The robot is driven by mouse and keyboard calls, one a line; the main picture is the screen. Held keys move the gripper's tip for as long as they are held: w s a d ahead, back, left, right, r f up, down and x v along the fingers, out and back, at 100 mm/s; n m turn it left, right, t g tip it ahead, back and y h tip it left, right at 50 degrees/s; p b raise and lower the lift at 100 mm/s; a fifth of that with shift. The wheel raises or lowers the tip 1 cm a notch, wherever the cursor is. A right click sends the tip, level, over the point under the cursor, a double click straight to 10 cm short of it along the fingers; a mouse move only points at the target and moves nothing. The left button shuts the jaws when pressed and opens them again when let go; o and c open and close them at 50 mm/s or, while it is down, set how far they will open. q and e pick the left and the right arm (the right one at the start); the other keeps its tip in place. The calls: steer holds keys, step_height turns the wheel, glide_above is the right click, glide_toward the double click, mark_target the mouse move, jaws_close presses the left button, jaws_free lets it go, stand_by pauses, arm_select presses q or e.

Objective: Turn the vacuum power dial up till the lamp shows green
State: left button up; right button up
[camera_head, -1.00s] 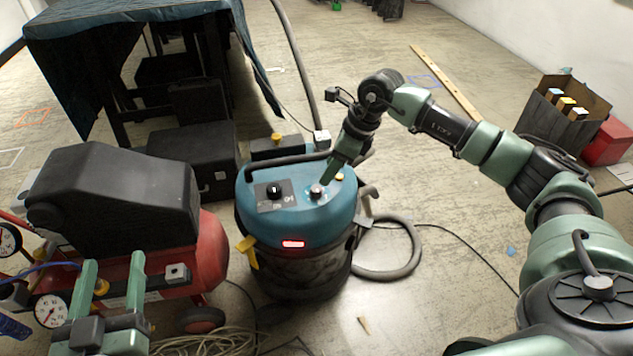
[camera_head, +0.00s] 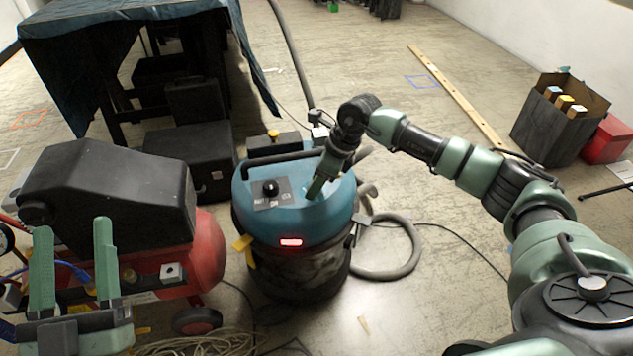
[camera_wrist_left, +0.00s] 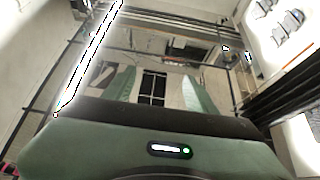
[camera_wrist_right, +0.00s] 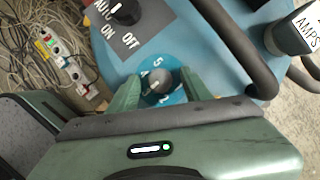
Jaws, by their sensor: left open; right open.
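The teal vacuum (camera_head: 330,222) stands upright on the floor, mid-picture in the head view. Its front lamp (camera_head: 291,242) glows red. My right gripper (camera_head: 313,191) points down at the vacuum's top and hides the dial in the head view. In the right wrist view, its open fingers (camera_wrist_right: 158,78) stand on either side of the dial; I cannot tell if they touch it. My left gripper (camera_head: 73,228) is open and empty, pointing up at lower left.
A black AUTO/ON/OFF knob (camera_head: 270,188) sits left of the dial. A red and black compressor (camera_head: 208,250) stands to the left, near my left gripper. A grey hose (camera_head: 405,262) and a cable lie on the floor right of the vacuum. Open floor lies beyond.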

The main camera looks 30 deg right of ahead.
jaws_close()
